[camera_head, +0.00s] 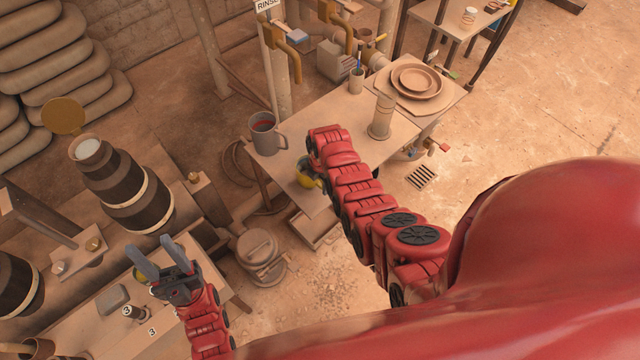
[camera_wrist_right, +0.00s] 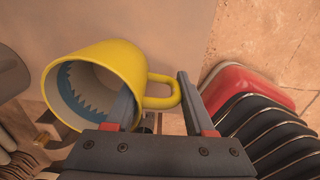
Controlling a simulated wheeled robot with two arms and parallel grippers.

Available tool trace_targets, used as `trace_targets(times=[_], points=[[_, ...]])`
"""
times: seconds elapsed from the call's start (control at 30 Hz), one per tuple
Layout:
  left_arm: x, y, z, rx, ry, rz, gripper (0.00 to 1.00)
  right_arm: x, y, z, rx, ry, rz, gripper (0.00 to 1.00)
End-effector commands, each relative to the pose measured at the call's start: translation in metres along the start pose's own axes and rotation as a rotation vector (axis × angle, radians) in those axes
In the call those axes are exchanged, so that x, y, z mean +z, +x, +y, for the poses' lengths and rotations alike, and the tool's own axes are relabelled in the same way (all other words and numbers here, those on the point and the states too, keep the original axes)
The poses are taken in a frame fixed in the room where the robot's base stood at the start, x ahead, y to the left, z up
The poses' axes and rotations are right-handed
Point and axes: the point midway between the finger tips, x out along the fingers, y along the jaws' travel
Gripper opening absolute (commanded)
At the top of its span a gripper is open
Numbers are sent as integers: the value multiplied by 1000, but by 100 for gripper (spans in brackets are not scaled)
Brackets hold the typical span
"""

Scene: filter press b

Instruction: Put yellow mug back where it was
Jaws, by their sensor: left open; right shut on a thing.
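The yellow mug (camera_head: 306,181) is at the near-left part of the wooden table (camera_head: 325,113), partly hidden by my right arm in the head view. In the right wrist view the yellow mug (camera_wrist_right: 98,62) shows its open mouth, with a blue-grey jagged pattern inside and its handle on the right. I cannot tell whether the mug touches the table. My left gripper (camera_head: 160,252) is open and empty above the lower-left bench, far from the mug.
A grey mug (camera_head: 264,136) with reddish content stands on the table's left corner. A tall cylinder (camera_head: 382,116), a pen cup (camera_head: 356,80) and stacked plates (camera_head: 416,78) are farther right. Barrels (camera_head: 130,185) stand at left. Bare tabletop lies between the grey mug and cylinder.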

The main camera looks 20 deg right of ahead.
Motion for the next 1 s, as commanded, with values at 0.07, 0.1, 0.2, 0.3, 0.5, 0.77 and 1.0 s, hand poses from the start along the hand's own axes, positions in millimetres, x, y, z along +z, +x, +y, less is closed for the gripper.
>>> trace_targets(times=[0.07, 0.1, 0.2, 0.3, 0.5, 0.77, 1.0], points=[[0, 0, 0, 0, 0, 0, 50, 0, 4, 0, -2, 0, 0, 0], [0, 1, 0, 0, 0, 0, 50, 0, 7, 0, -2, 0, 1, 0], [0, 1, 0, 0, 0, 0, 50, 1, 9, 1, 3, 0, -2, 0], [0, 1, 0, 0, 0, 0, 50, 1, 10, 1, 4, 0, -2, 0], [0, 0, 0, 0, 0, 0, 50, 0, 11, 0, 3, 0, -2, 0], [0, -2, 0, 0, 0, 0, 50, 0, 13, 0, 2, 1, -1, 83], [0, -2, 0, 0, 0, 0, 50, 0, 13, 0, 2, 0, -1, 84]])
